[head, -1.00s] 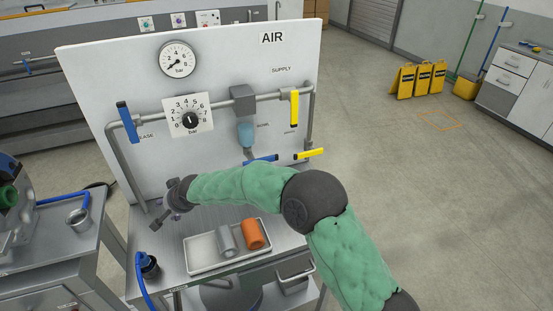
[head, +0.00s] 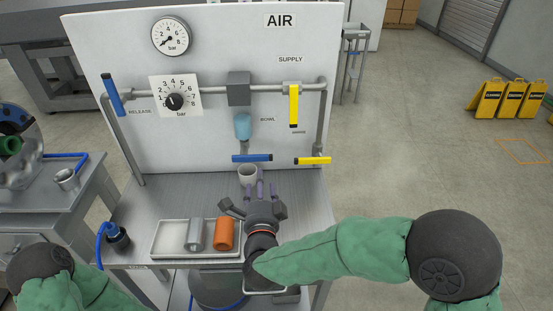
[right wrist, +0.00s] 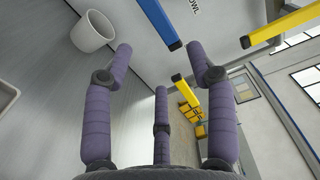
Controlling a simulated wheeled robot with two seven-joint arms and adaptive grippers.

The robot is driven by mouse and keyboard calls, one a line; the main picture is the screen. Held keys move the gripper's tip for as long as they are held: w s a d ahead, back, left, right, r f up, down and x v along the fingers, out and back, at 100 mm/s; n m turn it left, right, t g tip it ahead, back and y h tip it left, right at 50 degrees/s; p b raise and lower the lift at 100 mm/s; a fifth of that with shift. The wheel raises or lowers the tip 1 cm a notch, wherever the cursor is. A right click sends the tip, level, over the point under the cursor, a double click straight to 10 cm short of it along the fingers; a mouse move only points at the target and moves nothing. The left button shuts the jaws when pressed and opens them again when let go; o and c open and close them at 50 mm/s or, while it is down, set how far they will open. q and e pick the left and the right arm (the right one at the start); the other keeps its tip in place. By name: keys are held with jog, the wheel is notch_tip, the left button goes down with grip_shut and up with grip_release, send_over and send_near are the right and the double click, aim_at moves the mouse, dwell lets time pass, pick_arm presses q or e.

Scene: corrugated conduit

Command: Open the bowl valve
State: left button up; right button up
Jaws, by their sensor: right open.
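The spread fingers show in the right wrist view (right wrist: 161,62). My left arm shows at the lower left, but its gripper is out of view.
A white cup (head: 247,174) stands below the blue handle, close to my fingers; it is upper left in the wrist view (right wrist: 93,30). Yellow handles hang vertical (head: 294,106) and lie horizontal (head: 313,161) to the right. A tray (head: 170,252) holds grey and orange cylinders.

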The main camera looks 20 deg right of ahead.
aim_at(261, 161)
jog(key=b+x, duration=0.2)
jog(key=x, duration=0.8)
jog(key=shift+w+d, duration=0.25)
grip_shut()
